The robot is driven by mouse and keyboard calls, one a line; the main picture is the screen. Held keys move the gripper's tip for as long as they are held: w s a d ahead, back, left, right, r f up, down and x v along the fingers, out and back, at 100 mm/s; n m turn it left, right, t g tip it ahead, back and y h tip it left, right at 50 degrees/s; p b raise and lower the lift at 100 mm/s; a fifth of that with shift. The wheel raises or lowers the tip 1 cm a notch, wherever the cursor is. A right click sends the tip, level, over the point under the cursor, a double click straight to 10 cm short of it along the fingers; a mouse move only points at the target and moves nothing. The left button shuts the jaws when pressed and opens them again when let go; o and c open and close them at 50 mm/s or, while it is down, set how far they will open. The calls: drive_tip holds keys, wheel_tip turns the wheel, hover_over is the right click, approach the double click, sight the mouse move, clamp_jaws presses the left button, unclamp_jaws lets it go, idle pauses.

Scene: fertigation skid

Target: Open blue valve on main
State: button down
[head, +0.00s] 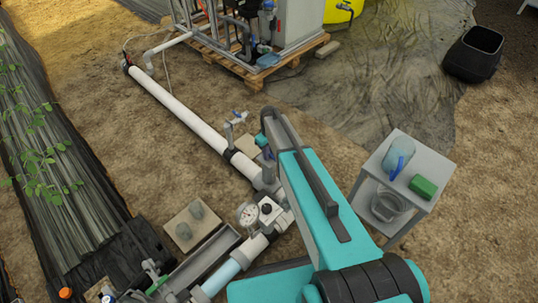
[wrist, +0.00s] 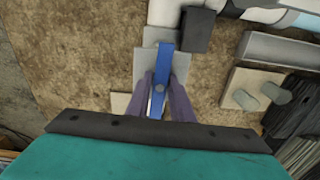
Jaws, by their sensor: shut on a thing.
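The blue valve handle (wrist: 164,66) is a long flat lever, upright in the wrist view, with a round pivot or bolt near its lower part. My gripper (wrist: 163,98) has one dark finger on each side of the lever and is closed on it. Grey plates lie behind the lever. In the head view my teal arm covers the gripper and most of this valve. The white main pipe (head: 180,108) runs from the upper left down to the fittings beside my arm.
A pressure gauge (head: 248,214) stands on the pipework left of my arm. A grey side table (head: 437,166) with a jug, a green block and a clear container is close on the right. A skid on a wooden pallet (head: 240,66) is at the back. Bare soil lies between.

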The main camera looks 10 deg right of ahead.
drive_tip(key=shift+s+d+f+n, duration=0.1)
drive_tip(key=shift+d+f+n, duration=0.05)
drive_tip(key=shift+f+n, duration=0.35)
drive_tip(key=shift+s+d+f+n, duration=0.1)
drive_tip(key=shift+f+n, duration=0.3)
drive_tip(key=shift+f, duration=0.1)
drive_tip(key=c, duration=1.5)
unclamp_jaws()
drive_tip(key=shift+a, duration=0.1)
drive_tip(key=shift+s+a, duration=0.1)
drive_tip(key=shift+s, duration=0.1)
drive_tip(key=shift+r, duration=0.15)
drive_tip(key=shift+w+r+p, duration=0.15)
drive_tip(key=shift+r+p, duration=1.3)
drive_tip(key=shift+r, duration=1.05)
drive_tip(key=shift+w+r+p, duration=0.1)
drive_tip(key=shift+r+p, duration=1.35)
drive_tip(key=shift+r, duration=1.05)
